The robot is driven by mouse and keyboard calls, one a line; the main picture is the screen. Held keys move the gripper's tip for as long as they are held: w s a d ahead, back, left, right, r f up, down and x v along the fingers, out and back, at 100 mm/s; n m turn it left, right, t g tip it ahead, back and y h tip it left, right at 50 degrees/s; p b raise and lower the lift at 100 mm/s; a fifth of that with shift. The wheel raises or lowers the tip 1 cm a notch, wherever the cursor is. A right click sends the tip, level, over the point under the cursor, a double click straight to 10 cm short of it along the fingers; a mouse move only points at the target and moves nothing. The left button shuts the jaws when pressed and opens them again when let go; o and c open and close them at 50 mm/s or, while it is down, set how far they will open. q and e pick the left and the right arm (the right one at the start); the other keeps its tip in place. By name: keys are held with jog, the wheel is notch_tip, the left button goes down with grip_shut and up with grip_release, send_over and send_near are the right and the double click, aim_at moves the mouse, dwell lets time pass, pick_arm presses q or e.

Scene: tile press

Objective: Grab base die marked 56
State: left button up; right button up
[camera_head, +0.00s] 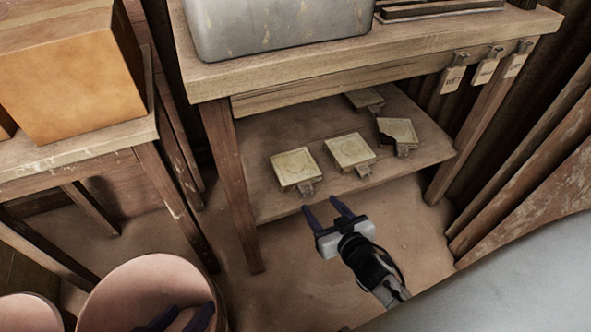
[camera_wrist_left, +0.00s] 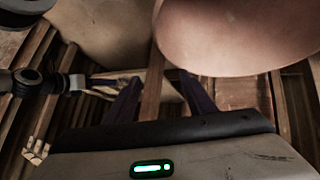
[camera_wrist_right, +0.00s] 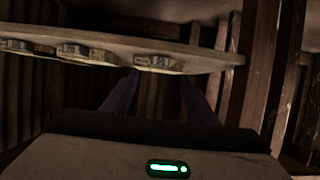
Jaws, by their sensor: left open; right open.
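Several square cream dies with small tags rest on the table's lower shelf. In the head view they are a left die (camera_head: 297,168), a middle die (camera_head: 349,151), a right die (camera_head: 398,132) and a back die (camera_head: 364,98). Their numbers are too small to read, so I cannot tell which is 56. My right gripper (camera_head: 328,212) is open and empty, in front of the shelf's front edge. The right wrist view shows tag ends, one (camera_wrist_right: 158,63) just above the open fingers. My left gripper (camera_head: 182,318) is open, low at the pink tub, away from the shelf.
The wooden shelf (camera_head: 262,205) sits between the table legs (camera_head: 232,180). A grey metal basin (camera_head: 280,25) stands on the tabletop above. Tags (camera_head: 453,75) hang at the table's right. A pink tub (camera_head: 130,285) is at lower left. Floor before the shelf is clear.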

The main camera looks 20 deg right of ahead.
aim_at(305, 187)
jog(key=b+x, duration=0.1)
jog(key=x, duration=0.3)
jog(key=shift+w+f, duration=0.1)
jog(key=shift+w, duration=0.1)
jog(key=shift+w+f+b, duration=0.15)
jog(key=shift+w+b, duration=0.15)
jog(key=shift+b, duration=0.2)
jog(key=b+x, duration=0.2)
jog(key=x, duration=0.2)
jog(key=shift+w, duration=0.25)
pick_arm(q)
jog(key=d+r, duration=0.1)
jog(key=r+t+h, duration=0.1)
jog(key=d+r+h, duration=0.1)
jog(key=r, duration=0.1)
jog(key=shift+w+d+t, duration=0.25)
jog(key=shift+d+t, duration=0.05)
jog(key=shift+t, duration=0.1)
pick_arm(e)
grip_shut()
pick_arm(q)
jog(key=shift+a+f, duration=0.1)
pick_arm(e)
jog(key=shift+r, duration=0.2)
